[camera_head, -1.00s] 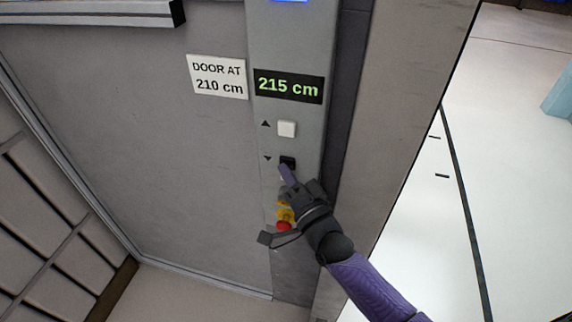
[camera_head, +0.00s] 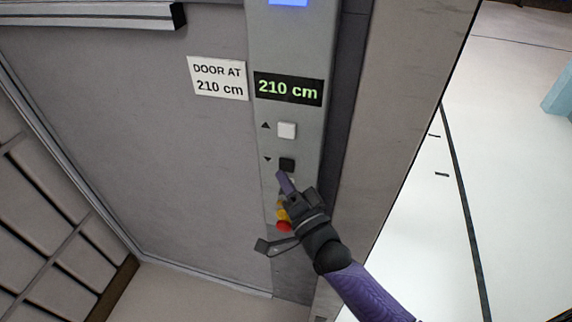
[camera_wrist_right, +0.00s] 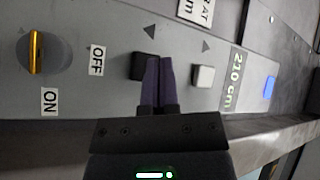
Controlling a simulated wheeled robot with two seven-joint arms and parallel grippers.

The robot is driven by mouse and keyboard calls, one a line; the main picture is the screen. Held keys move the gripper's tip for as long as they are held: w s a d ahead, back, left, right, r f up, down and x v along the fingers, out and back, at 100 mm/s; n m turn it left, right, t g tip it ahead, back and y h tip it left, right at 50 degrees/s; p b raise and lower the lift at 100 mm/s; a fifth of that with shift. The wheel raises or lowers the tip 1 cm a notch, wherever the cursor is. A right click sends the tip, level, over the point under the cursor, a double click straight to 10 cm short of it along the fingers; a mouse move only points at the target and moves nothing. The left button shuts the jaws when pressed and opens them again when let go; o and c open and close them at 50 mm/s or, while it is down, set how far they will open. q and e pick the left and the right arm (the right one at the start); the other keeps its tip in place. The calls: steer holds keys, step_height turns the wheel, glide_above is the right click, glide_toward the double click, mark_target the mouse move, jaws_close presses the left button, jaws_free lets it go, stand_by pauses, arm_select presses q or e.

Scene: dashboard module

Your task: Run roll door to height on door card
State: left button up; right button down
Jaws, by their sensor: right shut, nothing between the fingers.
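The door card (camera_head: 218,78) on the wall reads "DOOR AT 210 cm". The display (camera_head: 288,89) on the grey control panel (camera_head: 301,45) reads 210 cm. Below it are a white up button (camera_head: 287,130) and a black down button (camera_head: 287,164). My right gripper (camera_head: 282,176) is shut and empty, its fingertips just below the black button in the head view. In the right wrist view, the shut fingers (camera_wrist_right: 158,62) overlap the side of the black button (camera_wrist_right: 141,66), beside the white button (camera_wrist_right: 203,76). I cannot tell whether they touch it. My left gripper is not in view.
A yellow rotary switch (camera_wrist_right: 36,52) with ON and OFF labels sits lower on the panel. A red button (camera_head: 284,226) shows beside my right gripper. A blue light (camera_head: 288,2) is at the panel top. Open floor (camera_head: 520,150) lies to the right.

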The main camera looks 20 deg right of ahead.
steer(key=s+a+p, duration=0.1)
steer(key=s, duration=0.1)
steer(key=s+a+p, duration=0.1)
steer(key=s, duration=0.1)
steer(key=shift+a, duration=0.4)
steer(key=shift+f, duration=0.1)
steer(key=s+d+f+n+g+h+b, duration=0.1)
steer(key=s+f+n+g+b, duration=0.2)
steer(key=f, duration=0.9)
steer(key=s+d+f+n+g+b, duration=0.15)
steer(key=s+f+g+b, duration=0.3)
steer(key=f, duration=0.65)
steer(key=s+f+n+g+h+b, duration=0.1)
steer(key=s+f+n+g+b, duration=0.3)
steer(key=f, duration=0.8)
steer(key=s+d+f+n+g+h+b, duration=0.1)
steer(key=s+d+f+n+g+b, duration=0.1)
steer(key=s+f, duration=0.6)
steer(key=s+d+f+n+g+b, duration=0.1)
steer(key=s+f+g+b, duration=0.3)
steer(key=s+f, duration=0.5)
steer(key=s+d+g, duration=0.1)
steer(key=s+g, duration=0.1)
steer(key=s, duration=0.5)
steer(key=shift+s+d+f+n+h, duration=0.15)
steer(key=shift+s+d+n+h, duration=0.15)
steer(key=shift+n+h, duration=0.1)
